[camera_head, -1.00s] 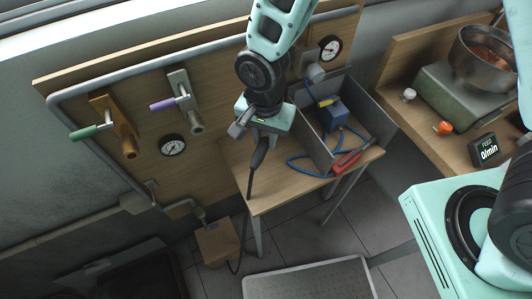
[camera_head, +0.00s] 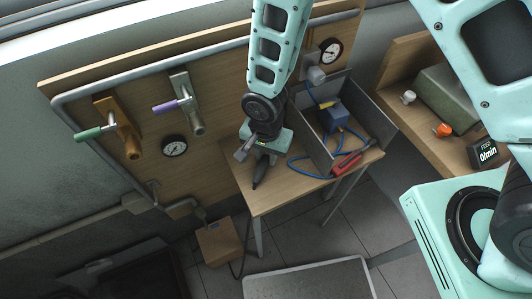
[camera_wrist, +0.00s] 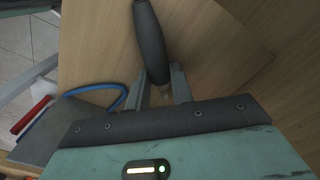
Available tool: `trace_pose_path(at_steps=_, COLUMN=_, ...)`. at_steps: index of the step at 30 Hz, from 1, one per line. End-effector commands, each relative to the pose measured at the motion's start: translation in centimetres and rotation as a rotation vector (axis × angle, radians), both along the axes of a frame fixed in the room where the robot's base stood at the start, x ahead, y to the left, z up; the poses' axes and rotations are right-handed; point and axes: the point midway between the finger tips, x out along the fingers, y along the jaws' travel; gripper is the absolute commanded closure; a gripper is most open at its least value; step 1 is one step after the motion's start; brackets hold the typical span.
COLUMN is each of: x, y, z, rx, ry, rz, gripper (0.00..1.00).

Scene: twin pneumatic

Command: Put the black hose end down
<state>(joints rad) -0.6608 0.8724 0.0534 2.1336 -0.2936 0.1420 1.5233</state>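The black hose end (camera_head: 259,172) is under my gripper (camera_head: 262,162), at the left part of the small wooden table (camera_head: 285,196). In the wrist view the dark, rounded hose end (camera_wrist: 150,42) extends away from my gripper (camera_wrist: 160,78), with a small brass-coloured tip between the two fingers. The fingers appear closed on its near end. The hose end is low over the tabletop; I cannot tell whether it touches the wood.
A blue hose (camera_head: 300,170) and a red-handled tool (camera_head: 347,164) lie nearby. A wooden panel behind carries valves and gauges (camera_head: 174,146). The table's front left is bare.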

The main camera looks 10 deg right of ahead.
Motion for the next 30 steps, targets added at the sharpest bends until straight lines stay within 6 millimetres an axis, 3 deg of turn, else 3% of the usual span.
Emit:
trace_pose_path(at_steps=1, x=0.0, y=0.0, z=0.0, rx=0.000, ry=0.000, rz=0.000, gripper=0.64)
trace_pose_path(at_steps=2, x=0.0, y=0.0, z=0.0, rx=0.000, ry=0.000, rz=0.000, gripper=0.56)
trace_pose_path(at_steps=14, x=0.1, y=0.0, z=0.6, rx=0.001, ry=-0.002, rz=0.000, gripper=0.56)
trace_pose_path(at_steps=20, x=0.1, y=0.1, z=3.5, rx=0.003, ry=-0.004, rz=-0.001, gripper=0.56)
trace_pose_path(at_steps=30, x=0.1, y=0.0, z=9.9, rx=0.003, ry=-0.003, rz=0.000, gripper=0.56)
